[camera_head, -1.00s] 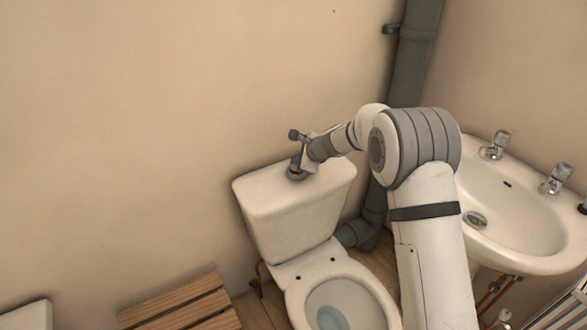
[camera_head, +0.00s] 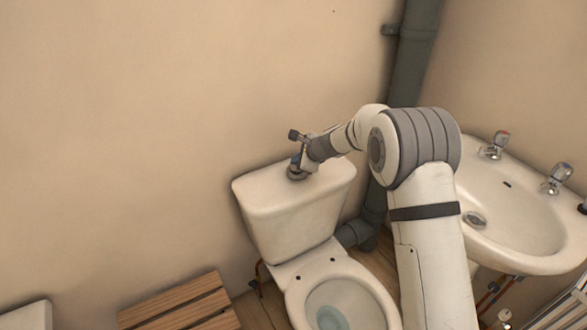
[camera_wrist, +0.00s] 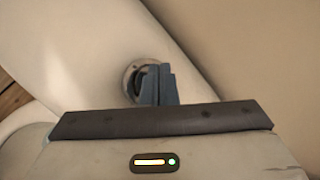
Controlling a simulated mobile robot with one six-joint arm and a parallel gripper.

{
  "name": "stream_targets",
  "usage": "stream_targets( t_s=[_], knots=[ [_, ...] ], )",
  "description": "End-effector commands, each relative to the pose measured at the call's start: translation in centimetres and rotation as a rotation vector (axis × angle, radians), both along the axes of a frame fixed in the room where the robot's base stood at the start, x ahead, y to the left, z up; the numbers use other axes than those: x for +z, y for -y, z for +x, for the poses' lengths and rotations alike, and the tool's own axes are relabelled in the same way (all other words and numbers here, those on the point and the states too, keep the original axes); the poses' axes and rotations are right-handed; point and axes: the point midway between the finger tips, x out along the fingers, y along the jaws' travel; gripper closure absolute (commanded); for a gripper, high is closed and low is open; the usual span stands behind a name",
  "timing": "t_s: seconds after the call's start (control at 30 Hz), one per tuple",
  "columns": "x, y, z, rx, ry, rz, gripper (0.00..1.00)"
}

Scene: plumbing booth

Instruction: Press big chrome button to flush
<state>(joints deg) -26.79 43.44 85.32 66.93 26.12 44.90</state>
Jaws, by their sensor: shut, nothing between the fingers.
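The round chrome button (camera_head: 297,173) sits in the lid of the white toilet cistern (camera_head: 292,205). In the wrist view the button (camera_wrist: 131,79) shows as a pale metal ring with a dark inner part. My gripper (camera_head: 298,166) is shut and empty, pointing down at the button from above. In the wrist view its blue-grey fingers (camera_wrist: 158,72) overlap the right part of the button and hide some of it. The fingertips look at or very close to the button; I cannot tell whether they touch it.
The toilet bowl (camera_head: 335,300) is open below the cistern. A white basin (camera_head: 520,235) with two taps stands at the right. A grey waste pipe (camera_head: 412,70) runs down the corner. A wooden slatted piece (camera_head: 178,305) lies at the lower left.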

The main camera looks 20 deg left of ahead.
Motion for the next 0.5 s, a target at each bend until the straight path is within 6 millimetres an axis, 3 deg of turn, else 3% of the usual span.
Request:
stream_targets(
  t_s=[0.5],
  knots=[
    [-0.85, 0.00, -0.08, 0.000, 0.000, 0.000, 1.00]
  ],
)
